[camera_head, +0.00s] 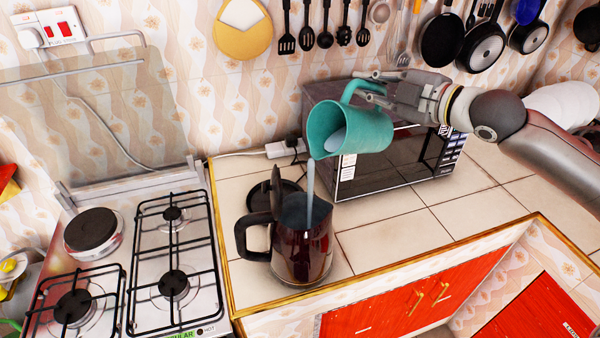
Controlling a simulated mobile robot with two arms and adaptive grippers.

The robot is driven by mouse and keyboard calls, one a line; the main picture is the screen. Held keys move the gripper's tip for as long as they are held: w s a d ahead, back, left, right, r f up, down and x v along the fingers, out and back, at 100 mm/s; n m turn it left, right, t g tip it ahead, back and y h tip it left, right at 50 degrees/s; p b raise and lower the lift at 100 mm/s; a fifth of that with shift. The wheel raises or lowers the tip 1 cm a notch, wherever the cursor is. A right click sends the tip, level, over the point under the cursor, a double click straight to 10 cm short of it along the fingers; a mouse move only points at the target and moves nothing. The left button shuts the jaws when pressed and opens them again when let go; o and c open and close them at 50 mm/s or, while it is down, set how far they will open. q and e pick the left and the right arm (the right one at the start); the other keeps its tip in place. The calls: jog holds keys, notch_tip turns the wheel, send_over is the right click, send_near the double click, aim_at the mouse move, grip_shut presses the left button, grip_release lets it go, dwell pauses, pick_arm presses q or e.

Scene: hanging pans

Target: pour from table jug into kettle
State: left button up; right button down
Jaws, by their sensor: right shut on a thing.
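A teal jug (343,131) is tilted to the left above the kettle. My right gripper (371,88) is shut on the jug's handle side and holds it in the air. A thin pale stream (310,182) runs from the jug's lip down into the kettle. The dark red kettle (302,250) stands upright on the tiled counter with its lid raised, its black handle at the left. Liquid shows inside the jug; the level inside the kettle is hard to see. My left gripper is not in view.
A microwave (405,158) stands behind the jug. A gas stove (150,262) is left of the kettle. Pans (443,40) and utensils (325,38) hang on the wall. The counter (400,235) right of the kettle is clear up to its wooden edge.

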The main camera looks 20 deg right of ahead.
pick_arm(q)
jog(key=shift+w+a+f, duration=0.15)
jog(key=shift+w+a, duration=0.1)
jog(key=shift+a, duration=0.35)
pick_arm(e)
jog(key=shift+s+a+r+n, duration=0.15)
jog(key=shift+a+r+n, duration=0.3)
jog(key=shift+r, duration=0.1)
dwell(0.8)
